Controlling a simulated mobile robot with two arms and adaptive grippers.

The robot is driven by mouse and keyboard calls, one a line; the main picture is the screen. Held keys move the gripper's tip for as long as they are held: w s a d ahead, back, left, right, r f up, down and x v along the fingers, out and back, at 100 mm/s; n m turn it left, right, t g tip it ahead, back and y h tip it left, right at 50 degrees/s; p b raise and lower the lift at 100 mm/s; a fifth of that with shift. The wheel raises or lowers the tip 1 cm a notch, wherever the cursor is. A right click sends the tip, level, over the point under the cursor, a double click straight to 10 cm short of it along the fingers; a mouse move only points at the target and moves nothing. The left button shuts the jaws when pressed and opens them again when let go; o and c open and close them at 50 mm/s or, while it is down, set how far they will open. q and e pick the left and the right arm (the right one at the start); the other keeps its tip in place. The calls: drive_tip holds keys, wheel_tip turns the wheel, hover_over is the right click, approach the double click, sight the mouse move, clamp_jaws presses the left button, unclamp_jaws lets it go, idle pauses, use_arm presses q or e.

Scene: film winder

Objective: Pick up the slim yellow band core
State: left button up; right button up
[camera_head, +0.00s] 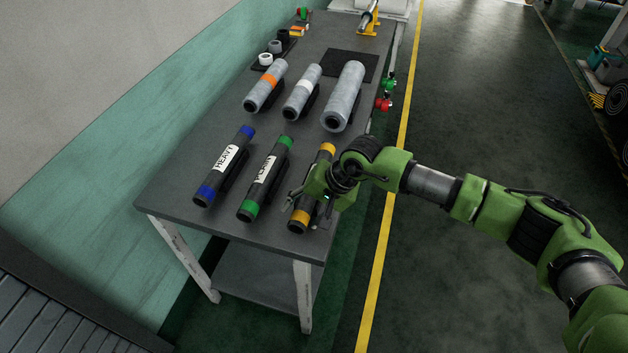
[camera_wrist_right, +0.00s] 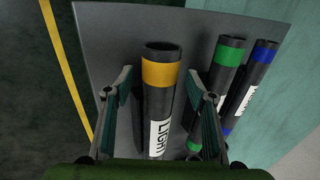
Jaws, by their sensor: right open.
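The slim yellow band core (camera_head: 300,217) is a dark tube with yellow bands near its ends, lying at the right front of the grey table (camera_head: 180,190). In the right wrist view the core (camera_wrist_right: 161,75) shows a yellow band and a white label reading LIGHT. My right gripper (camera_head: 308,199) is over the core's middle and hides part of it. In the wrist view its open fingers (camera_wrist_right: 162,100) stand on either side of the core, with a gap to each side. My left gripper is not in view.
A green-banded core (camera_head: 265,180) and a blue-banded core (camera_head: 225,165) marked HEAVY lie to the left. Several wrapped rolls (camera_head: 343,97) lie behind. The table's front and right edges are close to the yellow core.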

drive_tip(key=c, duration=1.3)
drive_tip(key=shift+c, duration=0.5)
drive_tip(key=shift+r, duration=0.15)
